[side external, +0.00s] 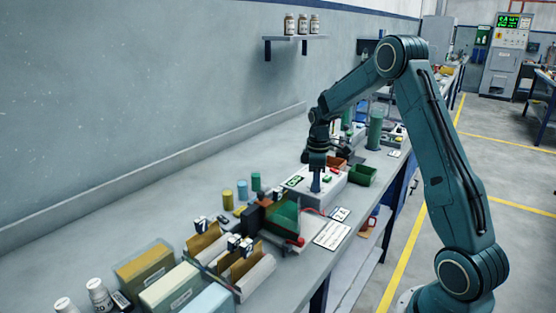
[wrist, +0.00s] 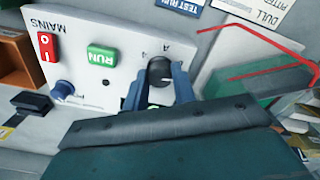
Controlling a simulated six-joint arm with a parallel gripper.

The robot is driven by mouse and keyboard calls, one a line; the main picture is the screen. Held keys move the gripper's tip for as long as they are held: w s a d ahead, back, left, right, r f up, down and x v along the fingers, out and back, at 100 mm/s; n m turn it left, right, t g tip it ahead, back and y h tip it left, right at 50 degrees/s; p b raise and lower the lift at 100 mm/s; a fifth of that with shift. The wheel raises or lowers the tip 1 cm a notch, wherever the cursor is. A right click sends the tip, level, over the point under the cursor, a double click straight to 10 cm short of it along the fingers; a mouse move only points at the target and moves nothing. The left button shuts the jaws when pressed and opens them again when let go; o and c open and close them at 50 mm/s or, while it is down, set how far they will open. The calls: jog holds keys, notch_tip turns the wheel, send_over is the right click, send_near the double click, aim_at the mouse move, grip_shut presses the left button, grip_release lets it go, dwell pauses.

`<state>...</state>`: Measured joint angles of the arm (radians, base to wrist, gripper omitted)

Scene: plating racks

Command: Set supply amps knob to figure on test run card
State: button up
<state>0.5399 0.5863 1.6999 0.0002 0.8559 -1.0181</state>
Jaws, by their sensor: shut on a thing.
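The supply box is pale, with an upside-down panel (wrist: 105,25) in the wrist view. My gripper (wrist: 160,88) has its two blue fingers on either side of the black amps knob (wrist: 160,70) and is shut on it. The fingers and wrist hide part of the knob and the panel below it; its setting is not readable. In the side view my gripper (side external: 316,186) points down onto the supply box (side external: 332,186) and hides the knob. The test run card (wrist: 180,6) is cut off at the top of the wrist view, so its figure is out of frame.
The panel also has a green RUN button (wrist: 101,56), a red MAINS switch (wrist: 46,46) and a blue knob (wrist: 63,89). A card reading DULL, PITTED (wrist: 262,14) and red wires (wrist: 265,68) lie beside the box. A greenish tank (side external: 284,220) stands nearby.

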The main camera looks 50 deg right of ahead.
jog(key=m, duration=2)
dwell(0.3)
jog(key=o, duration=1)
jog(key=shift+r, duration=0.15)
